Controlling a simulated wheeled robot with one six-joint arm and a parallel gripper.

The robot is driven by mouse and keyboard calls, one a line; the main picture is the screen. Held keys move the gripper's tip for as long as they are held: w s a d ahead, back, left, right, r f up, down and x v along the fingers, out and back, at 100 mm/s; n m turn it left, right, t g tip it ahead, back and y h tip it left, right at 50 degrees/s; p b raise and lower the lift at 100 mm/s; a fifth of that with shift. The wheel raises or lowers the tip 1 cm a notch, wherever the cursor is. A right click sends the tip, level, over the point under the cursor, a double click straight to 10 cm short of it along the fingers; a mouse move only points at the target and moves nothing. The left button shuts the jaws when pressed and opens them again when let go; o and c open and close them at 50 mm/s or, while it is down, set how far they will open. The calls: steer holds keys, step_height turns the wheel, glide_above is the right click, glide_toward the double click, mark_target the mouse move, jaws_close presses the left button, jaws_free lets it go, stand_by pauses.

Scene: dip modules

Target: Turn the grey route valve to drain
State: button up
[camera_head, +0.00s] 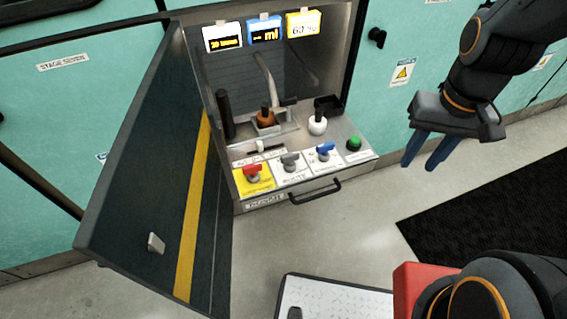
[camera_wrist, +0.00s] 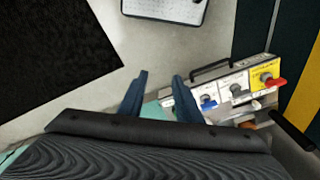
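The grey route valve (camera_head: 290,158) is on the front panel of the open cabinet bay, between a red valve (camera_head: 252,172) on a yellow plate and a blue valve (camera_head: 325,150). The grey valve also shows in the wrist view (camera_wrist: 237,91), with the blue valve (camera_wrist: 208,102) and red valve (camera_wrist: 272,82). Its label is too small to read. My gripper (camera_head: 431,165) is to the right of the panel and apart from it. In the wrist view its two blue fingers (camera_wrist: 158,92) are spread with nothing between them.
The dark cabinet door (camera_head: 150,170) stands open at the left. A green button (camera_head: 354,144) is at the panel's right, and a drawer handle (camera_head: 316,191) projects below. Inside are a brown-topped flask (camera_head: 267,115) and a white vessel (camera_head: 318,123). A white tray (camera_head: 340,300) is in front.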

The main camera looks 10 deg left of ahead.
steer(key=w+a+f+m+g+y, duration=0.1)
steer(key=w+a+f+m+y, duration=0.15)
steer(key=w+a+m, duration=0.55)
steer(key=m+g+y, duration=0.2)
steer(key=m, duration=0.2)
glide_toward(291, 154)
steer(key=a+f, duration=0.1)
steer(key=f, duration=0.1)
steer(key=shift+h, duration=0.35)
steer(key=x, duration=0.6)
steer(key=shift+s+a+f, duration=0.2)
steer(key=shift+s+a, duration=0.05)
steer(key=shift+s, duration=0.05)
steer(key=shift+c, duration=0.2)
jaws_close()
